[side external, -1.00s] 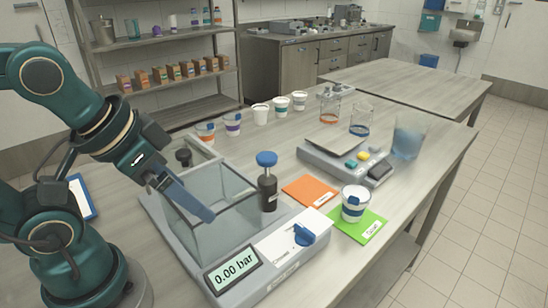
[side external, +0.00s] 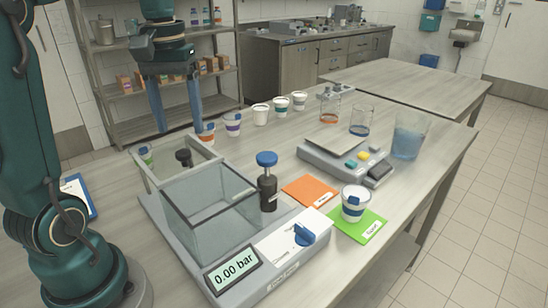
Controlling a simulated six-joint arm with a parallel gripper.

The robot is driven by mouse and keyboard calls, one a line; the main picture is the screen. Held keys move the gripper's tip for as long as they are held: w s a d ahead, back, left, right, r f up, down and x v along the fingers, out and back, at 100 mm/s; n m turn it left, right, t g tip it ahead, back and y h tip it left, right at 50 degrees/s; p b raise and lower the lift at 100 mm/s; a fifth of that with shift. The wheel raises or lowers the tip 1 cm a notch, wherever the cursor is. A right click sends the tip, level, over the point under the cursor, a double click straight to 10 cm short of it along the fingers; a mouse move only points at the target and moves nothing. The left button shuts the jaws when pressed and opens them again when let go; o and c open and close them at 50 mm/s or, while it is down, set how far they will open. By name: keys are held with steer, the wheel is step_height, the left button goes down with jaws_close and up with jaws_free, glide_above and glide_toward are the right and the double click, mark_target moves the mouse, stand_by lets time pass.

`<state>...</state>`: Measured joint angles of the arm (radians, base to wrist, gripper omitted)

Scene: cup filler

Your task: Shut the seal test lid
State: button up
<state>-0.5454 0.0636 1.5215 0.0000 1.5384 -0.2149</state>
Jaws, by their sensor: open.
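The seal tester (side external: 190,245) is a grey base with a clear, open-topped chamber (side external: 210,215) that looks empty. Its lid (side external: 140,172), a pale-framed clear panel, stands raised, tilted up at the chamber's back edge. A black knob (side external: 183,158) shows in front of the panel. My gripper (side external: 177,130) points down with its two blue fingers spread apart and nothing between them. It appears above and behind the lid; whether a finger touches the lid cannot be told.
A black bottle-like post with a blue knob (side external: 267,160) stands right of the chamber. A blue lever (side external: 304,235) and a 0.00 bar display (side external: 233,270) are at the front. Several cups (side external: 232,124) line the back.

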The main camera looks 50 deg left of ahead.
mark_target(184, 152)
steer(key=shift+s+a+f, duration=0.1)
steer(key=shift+a+f, duration=0.25)
steer(key=shift+f, duration=2.5)
jaws_close()
steer(key=shift+r, duration=0.1)
